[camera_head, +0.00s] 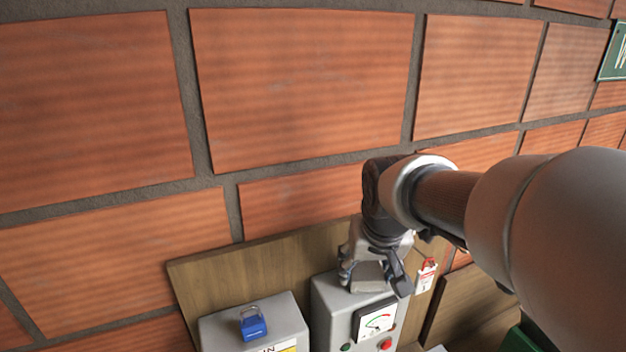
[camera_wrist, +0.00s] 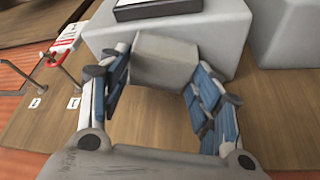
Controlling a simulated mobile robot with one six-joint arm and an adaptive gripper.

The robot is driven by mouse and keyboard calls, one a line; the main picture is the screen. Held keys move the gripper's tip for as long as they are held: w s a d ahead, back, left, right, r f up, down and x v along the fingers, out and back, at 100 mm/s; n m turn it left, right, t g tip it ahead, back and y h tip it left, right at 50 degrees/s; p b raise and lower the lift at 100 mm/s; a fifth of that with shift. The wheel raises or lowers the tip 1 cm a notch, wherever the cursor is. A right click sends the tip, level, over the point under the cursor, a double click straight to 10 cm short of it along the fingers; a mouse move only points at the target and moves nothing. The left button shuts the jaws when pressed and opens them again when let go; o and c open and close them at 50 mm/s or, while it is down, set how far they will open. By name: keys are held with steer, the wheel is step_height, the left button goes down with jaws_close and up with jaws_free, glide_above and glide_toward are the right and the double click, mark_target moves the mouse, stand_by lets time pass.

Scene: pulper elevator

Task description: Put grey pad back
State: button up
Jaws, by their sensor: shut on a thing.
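The grey pad (camera_wrist: 165,62) is a plain block between the blue-padded fingers of my gripper (camera_wrist: 160,85) in the wrist view. The fingers are shut on its two sides, towards the tips. In the head view my gripper (camera_head: 372,278) points down, with the grey pad (camera_head: 368,277) between its fingers, at the top of the grey meter box (camera_head: 328,300). The pad overlaps this box in both views, and I cannot tell whether they touch. Part of the pad is hidden by the fingers.
A second grey box with a blue padlock (camera_head: 253,323) stands left of the meter box. A red lockout tag (camera_head: 427,275) hangs right of my gripper, close to a finger. The wooden backboard (camera_head: 235,268) is against a brick wall. Small hooks (camera_wrist: 38,90) show in the wrist view.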

steer(key=o, duration=0.9)
steer(key=shift+o, duration=0.2)
steer(key=shift+r, duration=0.15)
steer(key=v, duration=1.1)
steer(key=s+f, duration=0.5)
steer(key=s, duration=0.3)
steer(key=s+f, duration=0.6)
steer(key=s, duration=0.3)
steer(key=shift+d+f+n, duration=0.3)
steer(key=shift+n, duration=0.1)
